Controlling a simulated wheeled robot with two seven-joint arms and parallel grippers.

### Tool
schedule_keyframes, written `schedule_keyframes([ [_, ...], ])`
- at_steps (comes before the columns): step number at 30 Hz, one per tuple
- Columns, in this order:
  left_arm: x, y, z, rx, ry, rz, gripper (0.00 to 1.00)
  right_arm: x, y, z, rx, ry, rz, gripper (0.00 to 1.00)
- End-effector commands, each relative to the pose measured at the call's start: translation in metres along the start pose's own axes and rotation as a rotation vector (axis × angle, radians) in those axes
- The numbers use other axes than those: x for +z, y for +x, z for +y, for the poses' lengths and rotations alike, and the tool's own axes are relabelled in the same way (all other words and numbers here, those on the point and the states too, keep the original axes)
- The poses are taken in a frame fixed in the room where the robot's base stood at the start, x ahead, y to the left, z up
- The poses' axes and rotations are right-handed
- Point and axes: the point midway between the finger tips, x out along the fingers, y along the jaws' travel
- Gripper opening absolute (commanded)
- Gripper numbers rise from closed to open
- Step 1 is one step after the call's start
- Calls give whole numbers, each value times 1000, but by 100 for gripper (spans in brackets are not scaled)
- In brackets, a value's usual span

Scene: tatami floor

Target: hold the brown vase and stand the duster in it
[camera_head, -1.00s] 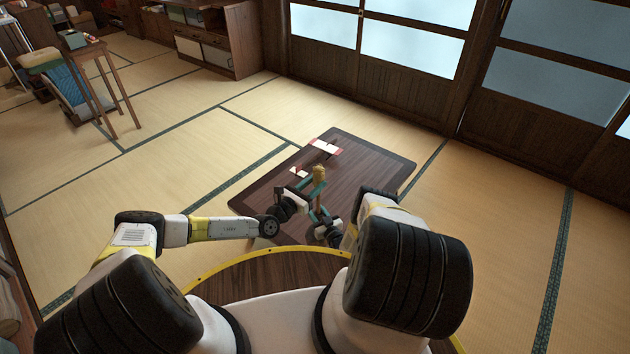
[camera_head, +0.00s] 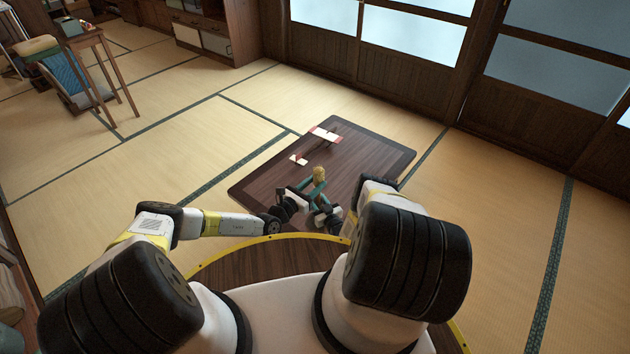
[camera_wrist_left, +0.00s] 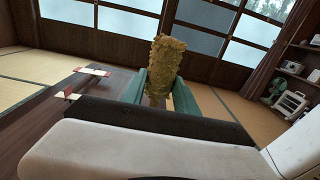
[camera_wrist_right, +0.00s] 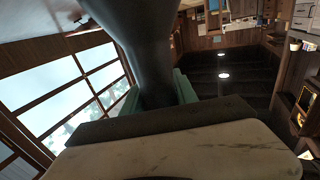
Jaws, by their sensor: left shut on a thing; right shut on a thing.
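The duster has a fluffy yellow-brown head (camera_wrist_left: 160,62); it points up in the head view (camera_head: 319,174). My left gripper (camera_head: 309,187) is shut on the duster just below its head, with green fingers on both sides in the left wrist view. The brown vase (camera_wrist_right: 150,48) looks dark grey in the right wrist view. My right gripper (camera_wrist_right: 158,95) is shut on its narrower part. In the head view my right gripper (camera_head: 326,211) is close beside and below the left one. The vase's mouth and the duster's lower end are hidden, so I cannot tell whether they touch.
A low dark table (camera_head: 368,160) lies under both grippers. A red-and-white item (camera_head: 324,134) and a smaller one (camera_head: 298,160) lie on its far left part. Tatami floor is clear around it. A small wooden stand (camera_head: 95,50) and a cabinet (camera_head: 215,35) are far left.

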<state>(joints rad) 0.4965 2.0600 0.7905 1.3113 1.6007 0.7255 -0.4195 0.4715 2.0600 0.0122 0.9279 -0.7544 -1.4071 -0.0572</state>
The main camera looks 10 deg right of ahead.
Motion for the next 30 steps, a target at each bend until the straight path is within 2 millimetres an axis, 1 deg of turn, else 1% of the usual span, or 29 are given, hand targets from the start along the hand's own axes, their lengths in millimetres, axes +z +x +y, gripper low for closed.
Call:
schedule_keyframes([
  [19,-38,1,-1,-3,3,-2,0,0,0,0,0,0,1,0],
  [24,-52,0,-2,-3,-1,5,0,-1,0,0,0,0,1,0],
  [30,-60,0,-1,-2,0,3,0,-1,0,0,0,0,1,0],
])
